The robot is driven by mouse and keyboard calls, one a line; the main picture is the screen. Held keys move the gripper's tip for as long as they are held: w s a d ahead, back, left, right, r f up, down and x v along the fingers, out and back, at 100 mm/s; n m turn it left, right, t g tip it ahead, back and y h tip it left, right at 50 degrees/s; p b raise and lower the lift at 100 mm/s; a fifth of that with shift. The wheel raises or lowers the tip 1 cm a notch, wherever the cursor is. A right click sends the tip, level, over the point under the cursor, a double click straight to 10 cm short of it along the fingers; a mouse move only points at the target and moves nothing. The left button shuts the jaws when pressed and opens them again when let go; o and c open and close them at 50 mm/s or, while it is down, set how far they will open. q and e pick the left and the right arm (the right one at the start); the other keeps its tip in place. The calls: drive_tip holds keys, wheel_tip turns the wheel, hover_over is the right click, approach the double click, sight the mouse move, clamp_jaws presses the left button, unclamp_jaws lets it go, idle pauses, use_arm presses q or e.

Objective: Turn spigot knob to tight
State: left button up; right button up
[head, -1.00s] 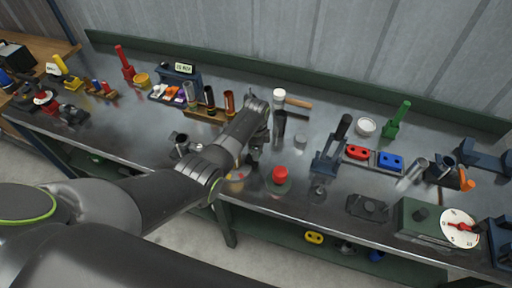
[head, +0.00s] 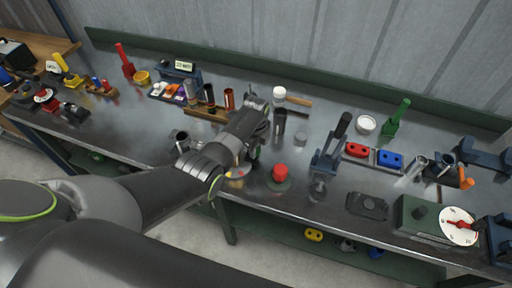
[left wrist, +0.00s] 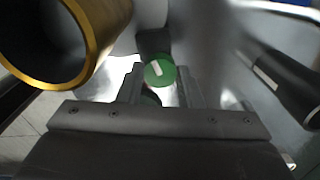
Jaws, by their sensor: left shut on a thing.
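The spigot knob (left wrist: 160,71) is a round green knob with a short white mark, seen in the left wrist view. The mark lies tilted across its face. My left gripper (left wrist: 160,88) has its two fingers on either side of the knob and is shut on it. In the head view my left gripper (head: 253,155) is low over the front middle of the bench, and only a green sliver of the knob (head: 257,152) shows beside it. The spigot body is mostly hidden. My right gripper is not in view.
A red button on a green base (head: 280,172) stands close to the right of the gripper. A gold-rimmed tube (left wrist: 98,45) and a dark cylinder (left wrist: 284,82) flank it in the wrist view. A dial box (head: 416,214) stands at the right front.

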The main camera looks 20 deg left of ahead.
use_arm(q)
drive_tip(key=shift+w+r, duration=0.1)
drive_tip(key=o, duration=1)
drive_tip(key=shift+c, duration=0.2)
wheel_tip(320, 180, up, 18)
drive_tip(key=shift+f, duration=0.25)
drive_tip(key=shift+f+b, duration=0.1)
drive_tip(key=shift+b, duration=0.2)
